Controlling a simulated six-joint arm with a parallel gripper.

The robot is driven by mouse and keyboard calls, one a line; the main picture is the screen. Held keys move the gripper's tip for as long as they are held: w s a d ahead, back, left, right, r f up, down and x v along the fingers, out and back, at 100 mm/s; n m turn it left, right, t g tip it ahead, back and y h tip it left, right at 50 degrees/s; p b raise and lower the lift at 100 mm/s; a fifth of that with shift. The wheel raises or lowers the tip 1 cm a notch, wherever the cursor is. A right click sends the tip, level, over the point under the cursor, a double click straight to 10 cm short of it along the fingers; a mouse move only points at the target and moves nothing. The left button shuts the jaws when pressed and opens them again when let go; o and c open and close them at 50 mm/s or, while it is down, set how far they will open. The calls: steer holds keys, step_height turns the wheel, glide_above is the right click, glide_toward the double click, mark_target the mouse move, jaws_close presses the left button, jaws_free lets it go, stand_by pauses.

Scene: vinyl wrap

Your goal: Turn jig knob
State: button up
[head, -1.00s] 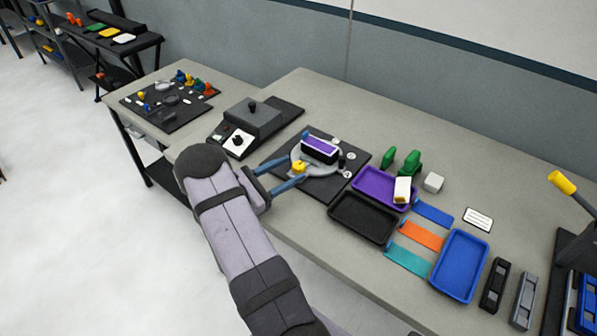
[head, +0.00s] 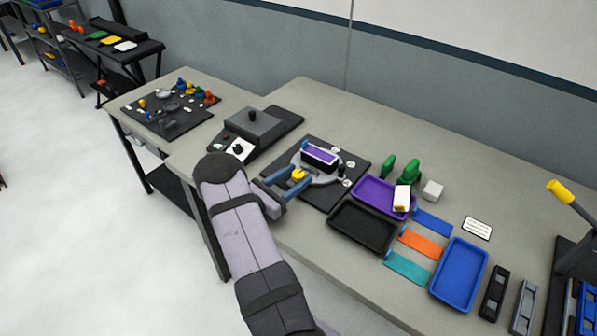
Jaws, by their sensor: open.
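The jig (head: 345,172) is a grey round fixture on a black base plate (head: 318,197), with a dark block with a purple top (head: 320,156) seated in it. A yellow knob (head: 298,175) sits at the jig's near left side. My gripper (head: 301,176) is open, with its two blue fingers on either side of the yellow knob. I cannot tell whether the fingers touch it. My arm comes in from the bottom of the view.
A dark box with a knob (head: 254,127) stands left of the jig. A purple tray (head: 372,192) and a black tray (head: 350,231) lie close on the right. Green tools (head: 408,168), a white block (head: 432,190), coloured strips (head: 420,243) and a blue tray (head: 447,283) lie farther right.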

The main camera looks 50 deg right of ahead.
steer(key=shift+s+d, duration=0.1)
steer(key=shift+d, duration=0.65)
steer(key=shift+c, duration=0.7)
steer(key=c, duration=0.9)
steer(key=shift+t, duration=0.3)
steer(key=shift+r+n+t, duration=0.1)
steer(key=shift+n+t, duration=0.7)
steer(key=shift+t, duration=0.2)
